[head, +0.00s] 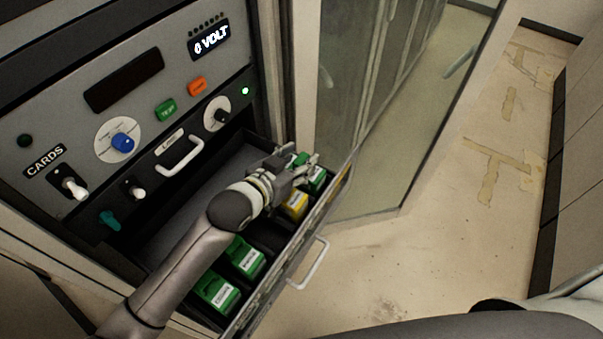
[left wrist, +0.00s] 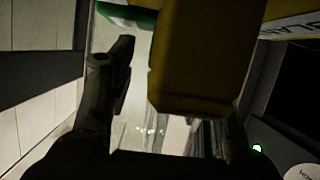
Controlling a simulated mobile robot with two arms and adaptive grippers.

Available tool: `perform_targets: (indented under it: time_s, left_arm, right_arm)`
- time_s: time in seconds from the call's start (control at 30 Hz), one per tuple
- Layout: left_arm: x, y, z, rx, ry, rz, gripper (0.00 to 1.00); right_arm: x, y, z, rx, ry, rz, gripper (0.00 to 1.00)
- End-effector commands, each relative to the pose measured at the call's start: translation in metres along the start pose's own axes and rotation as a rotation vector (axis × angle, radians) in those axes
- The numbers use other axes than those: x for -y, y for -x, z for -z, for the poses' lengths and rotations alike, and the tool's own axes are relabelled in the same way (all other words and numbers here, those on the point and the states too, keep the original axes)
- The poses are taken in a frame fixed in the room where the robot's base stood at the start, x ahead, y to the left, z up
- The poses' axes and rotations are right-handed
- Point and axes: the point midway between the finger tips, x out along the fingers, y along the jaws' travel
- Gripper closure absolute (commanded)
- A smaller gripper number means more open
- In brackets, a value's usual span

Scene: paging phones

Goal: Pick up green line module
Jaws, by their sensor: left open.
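An open drawer (head: 262,291) holds several line modules in a row. Two green modules with white labels, one (head: 243,257) and another (head: 216,291), sit at its near end. A yellow module (head: 296,203) and a green module (head: 318,180) sit toward the far end, partly covered by my left gripper (head: 302,163). My left gripper is open above this far end. In the left wrist view, a yellow module (left wrist: 200,60) looms close between the dark fingers, and a green edge (left wrist: 128,14) shows at the top. Contact cannot be told. My right gripper is out of view.
A control panel (head: 130,140) with knobs, switches, a handle and a "0 VOLT" display stands behind the drawer. The drawer's front handle (head: 309,267) sticks out. A glass-doored cabinet (head: 365,100) stands beyond. The floor (head: 450,260) to the right is clear.

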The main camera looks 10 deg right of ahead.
Motion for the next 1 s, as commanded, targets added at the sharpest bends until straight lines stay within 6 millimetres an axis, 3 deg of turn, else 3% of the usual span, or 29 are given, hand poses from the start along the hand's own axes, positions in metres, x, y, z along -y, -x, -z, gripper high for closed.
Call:
perform_targets:
  time_s: [0.37, 0.73, 1.0]
  left_arm:
    - [-0.0005, -0.0101, -0.0004, 0.0, 0.0, -0.001, 0.54]
    - [-0.0003, -0.0098, -0.0007, 0.001, 0.0, 0.0, 0.99]
    - [-0.0004, -0.0096, 0.0008, -0.002, 0.0, -0.001, 1.0]
  right_arm:
    - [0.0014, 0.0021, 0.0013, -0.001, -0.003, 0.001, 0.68]
    - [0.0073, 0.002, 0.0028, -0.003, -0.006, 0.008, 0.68]
    - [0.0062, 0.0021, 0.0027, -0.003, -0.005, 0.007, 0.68]
